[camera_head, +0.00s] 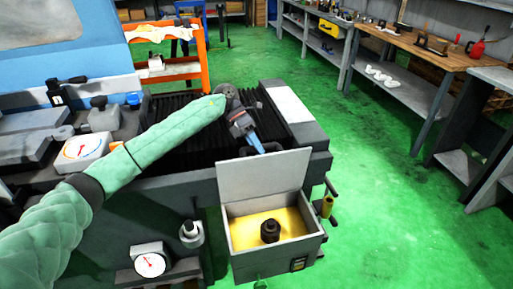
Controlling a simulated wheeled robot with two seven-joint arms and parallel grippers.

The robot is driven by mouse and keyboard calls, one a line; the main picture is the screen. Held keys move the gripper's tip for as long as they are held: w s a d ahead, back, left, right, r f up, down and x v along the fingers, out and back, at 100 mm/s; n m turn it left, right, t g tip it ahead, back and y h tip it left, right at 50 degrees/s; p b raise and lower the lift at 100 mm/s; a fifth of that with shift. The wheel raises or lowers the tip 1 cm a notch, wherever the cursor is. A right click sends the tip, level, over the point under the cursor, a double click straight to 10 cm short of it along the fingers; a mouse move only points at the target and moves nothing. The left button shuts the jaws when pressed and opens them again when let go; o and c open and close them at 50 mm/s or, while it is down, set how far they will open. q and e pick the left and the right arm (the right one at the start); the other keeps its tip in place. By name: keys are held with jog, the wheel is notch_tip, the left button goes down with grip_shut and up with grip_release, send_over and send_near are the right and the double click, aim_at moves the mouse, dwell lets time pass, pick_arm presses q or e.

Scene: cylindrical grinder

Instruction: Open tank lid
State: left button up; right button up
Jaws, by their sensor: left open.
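The tank (308,247) is a grey box on the front of the grinder, with yellow liquid and a dark round fitting inside. Its flat grey lid (262,176) stands raised, nearly upright, along the back edge, so the tank is open from above. My left arm reaches across the machine from the left. My left gripper (256,142) is open, just behind and above the lid's top edge. Whether its fingertips touch the lid cannot be told. My right gripper is not in view.
The grinder's dark bellows (183,105) lie under my left arm. Round gauges (150,264) and a knob (191,232) sit left of the tank. Green floor (390,210) is clear to the right, before the workbenches (425,60).

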pick_arm(q)
jog(key=shift+w+a+r, duration=0.3)
jog(key=shift+r, duration=0.05)
jog(key=b+v, duration=0.1)
jog(key=v, duration=0.4)
jog(key=shift+w+a+r+b, duration=0.2)
jog(key=shift+w+a+b, duration=0.05)
jog(key=shift+b, duration=0.15)
jog(key=shift+w+a+r, duration=0.2)
jog(key=shift+a+r, duration=0.05)
jog(key=shift+r, duration=0.15)
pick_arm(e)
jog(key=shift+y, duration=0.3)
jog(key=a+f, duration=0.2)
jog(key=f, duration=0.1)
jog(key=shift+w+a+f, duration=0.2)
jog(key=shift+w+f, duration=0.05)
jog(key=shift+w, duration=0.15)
